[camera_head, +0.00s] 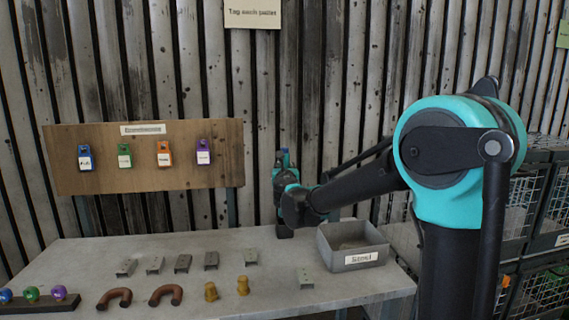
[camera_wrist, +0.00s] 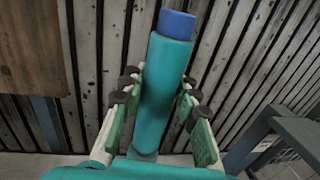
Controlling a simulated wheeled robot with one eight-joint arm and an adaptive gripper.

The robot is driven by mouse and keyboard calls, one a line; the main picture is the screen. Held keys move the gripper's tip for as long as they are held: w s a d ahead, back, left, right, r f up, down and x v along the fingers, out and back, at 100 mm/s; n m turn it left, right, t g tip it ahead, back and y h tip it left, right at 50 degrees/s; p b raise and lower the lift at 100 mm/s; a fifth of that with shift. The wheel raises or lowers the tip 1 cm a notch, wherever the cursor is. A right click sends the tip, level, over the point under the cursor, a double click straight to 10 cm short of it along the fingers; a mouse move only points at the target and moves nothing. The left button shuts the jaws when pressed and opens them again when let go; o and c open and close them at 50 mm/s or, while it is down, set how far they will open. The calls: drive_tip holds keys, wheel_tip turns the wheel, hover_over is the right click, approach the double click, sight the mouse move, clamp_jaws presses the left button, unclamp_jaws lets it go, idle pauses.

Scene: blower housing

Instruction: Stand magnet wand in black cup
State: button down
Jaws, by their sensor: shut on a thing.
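My gripper (camera_head: 285,178) is at the back of the table, left of the grey bin. In the wrist view my gripper (camera_wrist: 158,105) has its green-padded fingers on both sides of a teal rod with a blue end, the magnet wand (camera_wrist: 167,70). The wand's blue end (camera_head: 285,152) shows just above my gripper in the head view, so the wand stands about upright. A small dark shape (camera_head: 284,231) below my gripper, at the table's back, may be the black cup. My gripper partly hides this area, and I cannot tell whether the wand's lower end is inside a cup.
A grey labelled bin (camera_head: 352,245) stands right of my gripper. Several metal brackets (camera_head: 183,263), two brown U-shaped pieces (camera_head: 166,295) and two brass fittings (camera_head: 242,285) lie on the table (camera_head: 240,262). A wooden board (camera_head: 222,165) with coloured tags hangs behind. Wire crates stand at right.

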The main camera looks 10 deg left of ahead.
drive_tip(key=shift+f, duration=3.95)
drive_tip(key=c, duration=1)
unclamp_jaws()
drive_tip(key=shift+c, duration=0.2)
